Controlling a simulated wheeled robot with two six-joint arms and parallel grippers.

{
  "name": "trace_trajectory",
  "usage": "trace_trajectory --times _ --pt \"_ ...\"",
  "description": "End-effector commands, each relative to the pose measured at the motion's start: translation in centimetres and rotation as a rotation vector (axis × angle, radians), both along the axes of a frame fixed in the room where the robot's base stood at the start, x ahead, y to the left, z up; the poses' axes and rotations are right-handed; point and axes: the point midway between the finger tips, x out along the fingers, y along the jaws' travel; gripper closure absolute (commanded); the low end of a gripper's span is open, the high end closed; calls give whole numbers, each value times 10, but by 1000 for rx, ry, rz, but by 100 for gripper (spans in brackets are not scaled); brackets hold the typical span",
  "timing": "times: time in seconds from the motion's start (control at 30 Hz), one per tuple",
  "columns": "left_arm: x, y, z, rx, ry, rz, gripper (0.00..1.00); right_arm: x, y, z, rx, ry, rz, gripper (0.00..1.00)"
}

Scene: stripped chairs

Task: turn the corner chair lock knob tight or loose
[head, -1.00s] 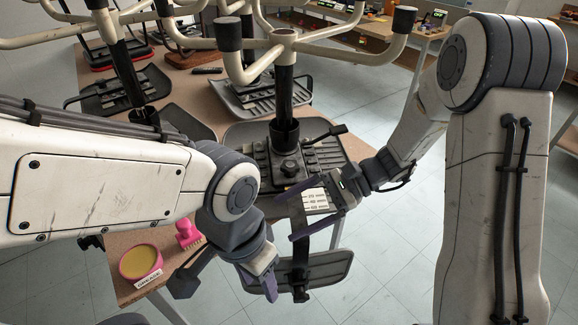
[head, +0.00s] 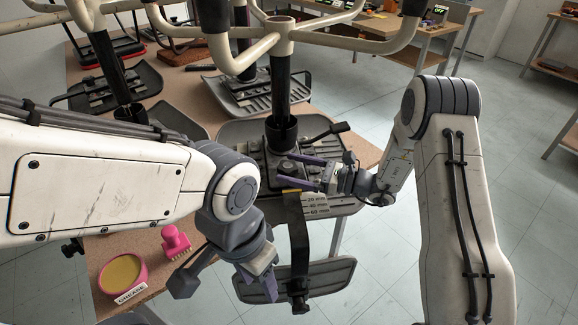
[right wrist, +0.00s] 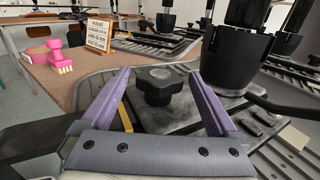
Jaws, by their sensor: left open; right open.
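The corner chair stands upside down at the table's near corner, its dark seat plate (head: 325,197) lowest and its black column (head: 281,95) rising from it. Its black star-shaped lock knob (right wrist: 160,84) is between the spread purple fingers of my right gripper (right wrist: 157,73) in the right wrist view, with gaps showing on both sides. In the head view the knob (head: 287,167) is small, just left of the right gripper's fingertips (head: 288,171). My left gripper (head: 262,285) is open and empty, low in front of the table, left of the hanging backrest (head: 325,276).
A black lever (head: 325,133) sticks out beside the column. The pink grease tub (head: 123,272) and pink brush (head: 175,242) lie on the table's near left. Other upturned chairs (head: 115,77) crowd behind. A small sign (right wrist: 98,33) stands on the table. Open floor lies right.

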Motion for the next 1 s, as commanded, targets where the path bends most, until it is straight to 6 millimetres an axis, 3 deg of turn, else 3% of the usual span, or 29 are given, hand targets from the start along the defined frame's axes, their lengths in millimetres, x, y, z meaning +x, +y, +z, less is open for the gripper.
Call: trace_trajectory --times 0.13,0.43,0.6,0.67,0.83,1.0 --pt "0 0 1 0 0 0 50 4 10 0 0 0 0 5" --pt "0 0 1 0 0 0 50 4 10 0 -1 0 -4 5" --pt "0 0 1 0 0 0 50 4 10 0 -1 -1 -3 70" --pt "0 0 1 0 0 0 50 4 10 0 -1 -1 -3 91" --pt "0 0 -1 0 0 0 50 5 10 0 2 -4 28 91" --pt "0 0 -8 0 0 0 50 7 10 -1 2 -8 173 91"
